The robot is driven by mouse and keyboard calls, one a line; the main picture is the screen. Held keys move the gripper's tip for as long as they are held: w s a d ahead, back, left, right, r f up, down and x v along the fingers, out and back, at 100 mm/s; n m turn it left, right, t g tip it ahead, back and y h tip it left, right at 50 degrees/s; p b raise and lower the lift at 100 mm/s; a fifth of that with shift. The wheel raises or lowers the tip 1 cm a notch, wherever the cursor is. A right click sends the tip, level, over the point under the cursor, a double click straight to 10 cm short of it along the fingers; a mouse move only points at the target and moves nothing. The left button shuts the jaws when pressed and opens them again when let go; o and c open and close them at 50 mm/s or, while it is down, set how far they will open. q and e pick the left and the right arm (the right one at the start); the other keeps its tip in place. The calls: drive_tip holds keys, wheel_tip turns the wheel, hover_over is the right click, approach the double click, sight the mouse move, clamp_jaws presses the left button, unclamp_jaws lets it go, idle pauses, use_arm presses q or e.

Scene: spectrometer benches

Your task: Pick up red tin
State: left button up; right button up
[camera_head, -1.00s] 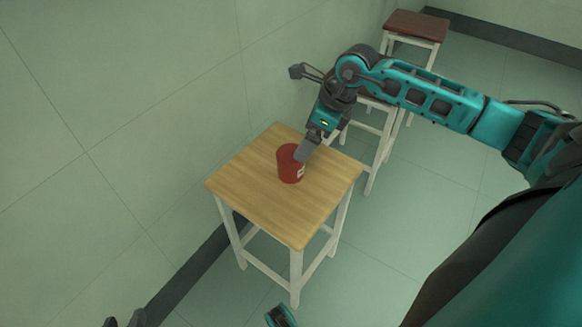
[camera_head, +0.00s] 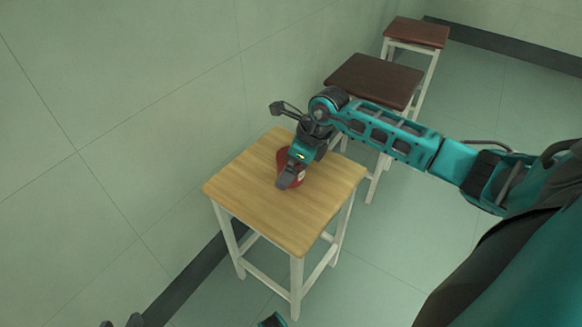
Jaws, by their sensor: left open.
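The red tin (camera_head: 282,160) stands upright on the light wooden stool top (camera_head: 250,205). It has a small pale label on its right side, partly visible. The gripper hides much of the tin's middle and top. I cannot tell whether the far finger is beyond the tin or whether either finger touches it. Two dark tips show at the bottom left edge, too cut off to read clearly.
Two stools with dark brown tops stand behind, the nearer stool (camera_head: 375,78) and the farther stool (camera_head: 418,32). The tiled wall (camera_head: 130,120) runs close along the left. The rest of the wooden stool top is clear.

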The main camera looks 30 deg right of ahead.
drive_tip(key=c, duration=1.1)
drive_tip(key=shift+r, duration=0.1)
